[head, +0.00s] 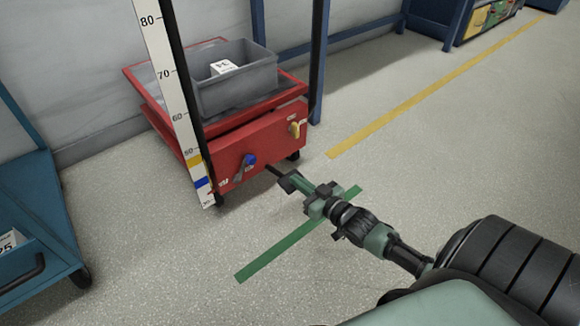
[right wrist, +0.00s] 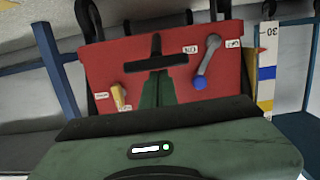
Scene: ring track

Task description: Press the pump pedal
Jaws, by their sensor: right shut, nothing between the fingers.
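The pump pedal (right wrist: 157,68) is a black T-shaped piece at the front of the red lift cart (head: 232,153). In the head view the pedal (head: 275,171) shows as a short dark bar, partly hidden by my right gripper (head: 286,181). The gripper is shut and empty, its fingertips at the pedal. In the upside-down right wrist view the green fingers (right wrist: 158,92) point at the pedal's crossbar and overlap it. I cannot tell whether they touch it. My left gripper is not in view.
A blue-knobbed lever (head: 248,160) and a yellow lever (head: 295,129) flank the pedal. A grey bin (head: 236,90) holding a white box stands on the cart. A scale post (head: 172,100) rises at its left. A blue trolley (head: 35,220) stands left. The floor to the right is clear.

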